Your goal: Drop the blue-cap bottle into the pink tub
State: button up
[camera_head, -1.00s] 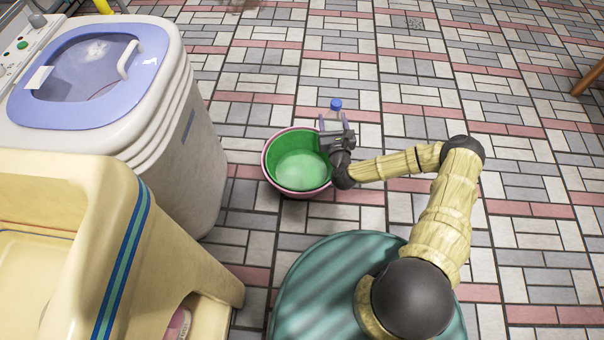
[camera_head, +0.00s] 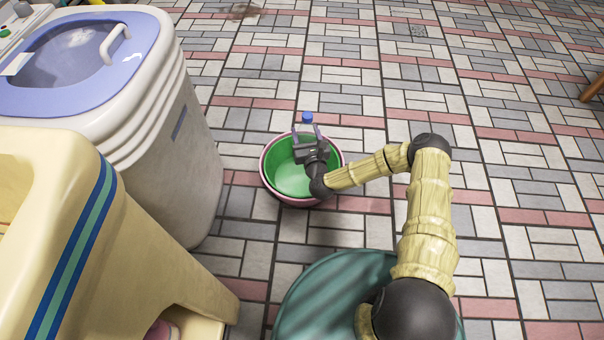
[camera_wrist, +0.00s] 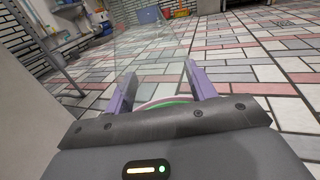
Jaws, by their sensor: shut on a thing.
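The clear bottle with a blue cap (camera_head: 307,117) is upright between the fingers of my gripper (camera_head: 306,130), which is shut on it. In the wrist view the see-through bottle (camera_wrist: 150,50) stands between the purple fingers, its blue cap at the top. The pink tub (camera_head: 264,172) is on the tiled floor, with a green inside or a green basin nested in it. The bottle's lower part is hidden by my gripper there. A bit of the tub's rim shows low in the wrist view (camera_wrist: 160,102).
A white washing machine (camera_head: 170,150) with a lilac top stands left of the tub. A cream plastic stool-like piece (camera_head: 150,240) with blue stripes is at the front left. Open tiled floor (camera_head: 400,80) lies behind and right of the tub.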

jog(key=shift+f+b, duration=1.8)
jog(key=shift+f, duration=1)
jog(key=o, duration=1)
jog(key=shift+w, duration=0.1)
jog(key=shift+o, duration=0.2)
jog(key=shift+d, duration=0.15)
jog(key=shift+s, duration=0.25)
